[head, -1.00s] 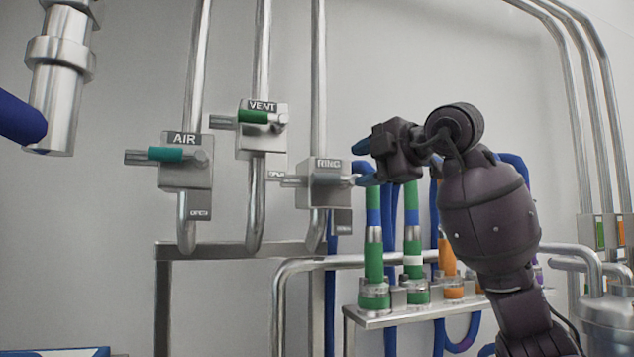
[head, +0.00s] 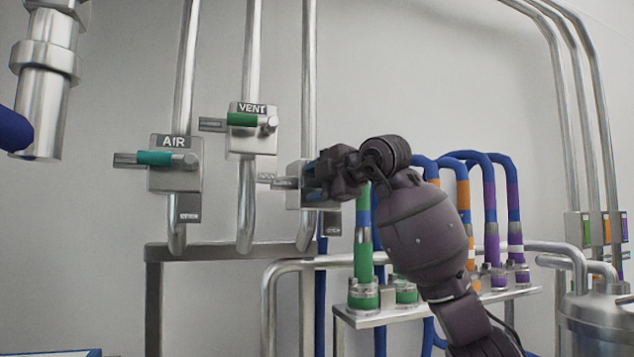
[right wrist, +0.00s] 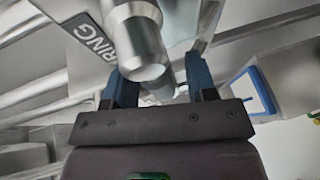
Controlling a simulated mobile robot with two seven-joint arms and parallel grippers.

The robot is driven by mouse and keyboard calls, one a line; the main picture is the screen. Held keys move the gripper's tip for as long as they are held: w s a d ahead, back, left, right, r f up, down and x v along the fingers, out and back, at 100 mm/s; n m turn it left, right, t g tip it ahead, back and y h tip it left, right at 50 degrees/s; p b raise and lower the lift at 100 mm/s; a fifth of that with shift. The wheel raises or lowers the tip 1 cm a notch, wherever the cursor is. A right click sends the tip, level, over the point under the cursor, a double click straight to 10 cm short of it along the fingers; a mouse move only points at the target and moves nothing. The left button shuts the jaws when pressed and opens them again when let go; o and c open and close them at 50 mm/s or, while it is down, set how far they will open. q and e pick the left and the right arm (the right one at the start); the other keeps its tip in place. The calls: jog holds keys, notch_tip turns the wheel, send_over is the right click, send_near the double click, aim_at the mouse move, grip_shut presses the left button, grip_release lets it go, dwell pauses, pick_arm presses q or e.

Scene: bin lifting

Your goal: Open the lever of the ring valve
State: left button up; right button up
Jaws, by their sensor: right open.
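The ring valve (head: 292,190) is a grey box on the third vertical pipe, mostly hidden behind my right gripper in the head view. In the right wrist view its "RING" label (right wrist: 88,38) shows at upper left, and a thick silver round stub (right wrist: 147,50) sticks out. A thinner pale rod, which looks like the valve's lever (right wrist: 166,84), lies between the blue fingers. My right gripper (head: 318,182) is at the front of the valve. In the right wrist view (right wrist: 163,85) its fingers stand apart on either side of the rod. Contact cannot be told. My left gripper is out of view.
The air valve (head: 175,178), with a teal lever, and the vent valve (head: 253,142), with a green lever, are to the left. Hoses with coloured bands stand on a metal shelf (head: 400,313) below right. A metal rail (head: 215,252) runs beneath the valves.

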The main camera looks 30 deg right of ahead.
jog(key=c, duration=1)
grip_shut()
